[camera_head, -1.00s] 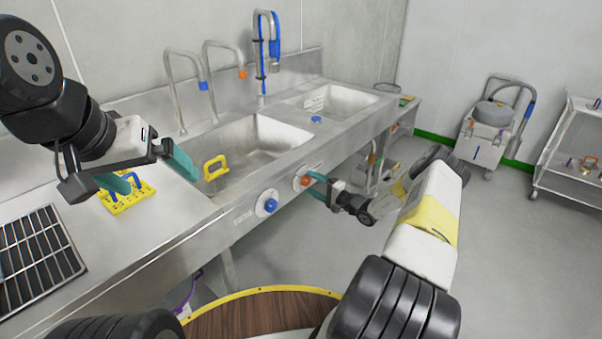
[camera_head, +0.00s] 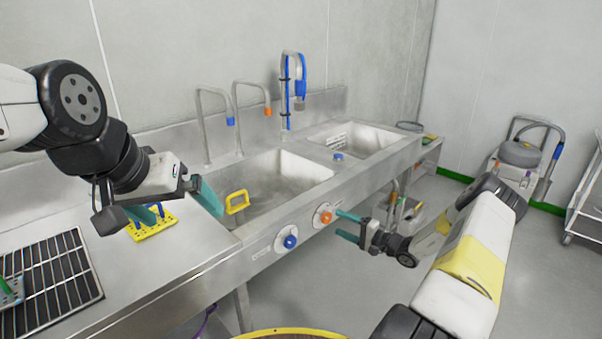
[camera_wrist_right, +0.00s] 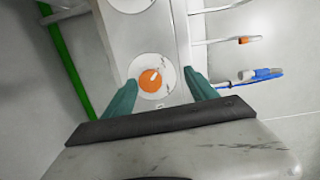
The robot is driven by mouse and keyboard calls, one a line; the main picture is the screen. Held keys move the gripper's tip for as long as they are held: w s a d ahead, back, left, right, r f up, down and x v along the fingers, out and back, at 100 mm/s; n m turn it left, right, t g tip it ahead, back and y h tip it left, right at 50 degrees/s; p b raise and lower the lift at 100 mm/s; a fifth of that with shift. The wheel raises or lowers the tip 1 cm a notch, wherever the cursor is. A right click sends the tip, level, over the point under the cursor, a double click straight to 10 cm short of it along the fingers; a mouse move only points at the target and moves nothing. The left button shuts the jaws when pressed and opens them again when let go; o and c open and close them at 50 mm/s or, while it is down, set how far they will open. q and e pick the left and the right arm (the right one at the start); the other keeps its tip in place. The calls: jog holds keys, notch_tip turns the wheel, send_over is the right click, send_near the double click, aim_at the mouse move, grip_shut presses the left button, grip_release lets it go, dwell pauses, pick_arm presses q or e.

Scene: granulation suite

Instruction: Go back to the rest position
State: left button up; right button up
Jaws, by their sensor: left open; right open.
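My left gripper (camera_head: 183,205) is open, with teal fingers, above the left end of the steel counter near the left basin. Nothing shows between its fingers. My right gripper (camera_head: 348,226) is open in front of the sink's front panel, near the orange knob (camera_head: 325,217). In the right wrist view its two teal fingers (camera_wrist_right: 160,95) are apart, with the orange knob (camera_wrist_right: 151,80) showing between them in the picture. I cannot tell whether they touch it.
A blue knob (camera_head: 290,242) sits left of the orange one. A yellow-handled item (camera_head: 237,202) is at the left basin, and a yellow perforated block (camera_head: 153,229) lies under my left gripper. A black grid (camera_head: 50,282) is at left.

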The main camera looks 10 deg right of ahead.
jog(key=s+a+r+n+g+h, duration=0.1)
jog(key=s+a+r+n+g, duration=0.45)
jog(key=r, duration=0.55)
jog(key=s+a+r+n+g+h, duration=0.1)
jog(key=s+a+r+n+g, duration=0.3)
jog(key=s+a+r, duration=0.55)
jog(key=s+d+r+t+h, duration=0.1)
jog(key=s+d+r+h, duration=0.1)
jog(key=s+r+h, duration=0.2)
jog(key=s+d+r+t+h, duration=0.2)
jog(key=s+r+h, duration=0.2)
jog(key=s+r, duration=0.7)
jog(key=s, duration=0.7)
jog(key=shift+r, duration=0.15)
jog(key=shift+a, duration=0.1)
